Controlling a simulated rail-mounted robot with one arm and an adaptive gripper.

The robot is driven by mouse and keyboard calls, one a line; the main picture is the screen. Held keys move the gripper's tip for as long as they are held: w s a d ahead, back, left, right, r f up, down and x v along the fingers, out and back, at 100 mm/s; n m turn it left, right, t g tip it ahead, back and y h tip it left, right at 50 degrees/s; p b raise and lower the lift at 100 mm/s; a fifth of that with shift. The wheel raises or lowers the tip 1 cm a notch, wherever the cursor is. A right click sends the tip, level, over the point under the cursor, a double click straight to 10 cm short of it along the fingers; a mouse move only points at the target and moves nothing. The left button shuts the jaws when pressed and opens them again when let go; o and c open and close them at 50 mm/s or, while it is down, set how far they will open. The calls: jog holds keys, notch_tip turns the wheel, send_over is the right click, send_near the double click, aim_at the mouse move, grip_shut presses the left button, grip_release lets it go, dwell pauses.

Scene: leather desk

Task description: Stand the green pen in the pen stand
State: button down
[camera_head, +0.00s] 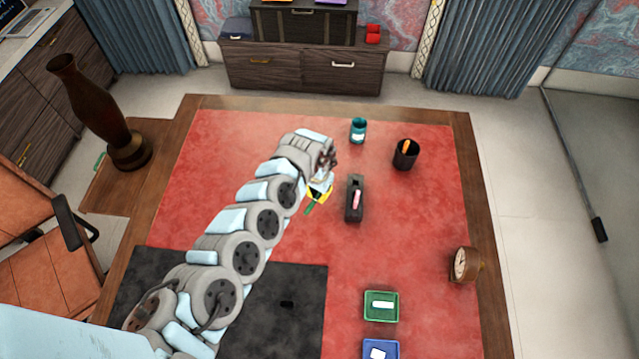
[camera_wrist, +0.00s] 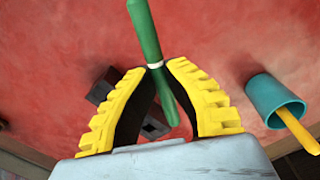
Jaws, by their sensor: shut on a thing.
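The green pen (camera_head: 310,208) is held in my gripper (camera_head: 321,188) above the red desk mat. In the wrist view the green pen (camera_wrist: 145,30) passes between the yellow ribbed fingertips (camera_wrist: 158,66), a white band on it near the tips. It is tilted, not upright, in the head view. A long dark block (camera_head: 354,211) with a pink piece on it, possibly the pen stand, is just right of the gripper. Dark parts of a block (camera_wrist: 102,86) show behind the fingers in the wrist view, partly hidden.
A teal cup (camera_head: 358,132) and a black cup (camera_head: 405,157) with an orange item stand farther back. The wrist view shows a teal cup (camera_wrist: 268,96) with a yellow stick. A clock (camera_head: 463,264), green tray (camera_head: 381,318) and blue tray (camera_head: 367,342) are at right and front.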

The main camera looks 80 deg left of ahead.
jog(key=r+p, duration=0.1)
jog(key=s+d+p, duration=0.1)
jog(key=p, duration=0.1)
jog(key=shift+s+d+r, duration=0.1)
jog(key=shift+d+r, duration=0.2)
jog(key=shift+r, duration=0.1)
jog(key=d+p, duration=0.1)
jog(key=s+d+p, duration=0.1)
jog(key=p, duration=0.1)
jog(key=shift+s+d+r+p, duration=0.2)
jog(key=shift+s+d+p, duration=0.05)
jog(key=shift+d+p, duration=0.15)
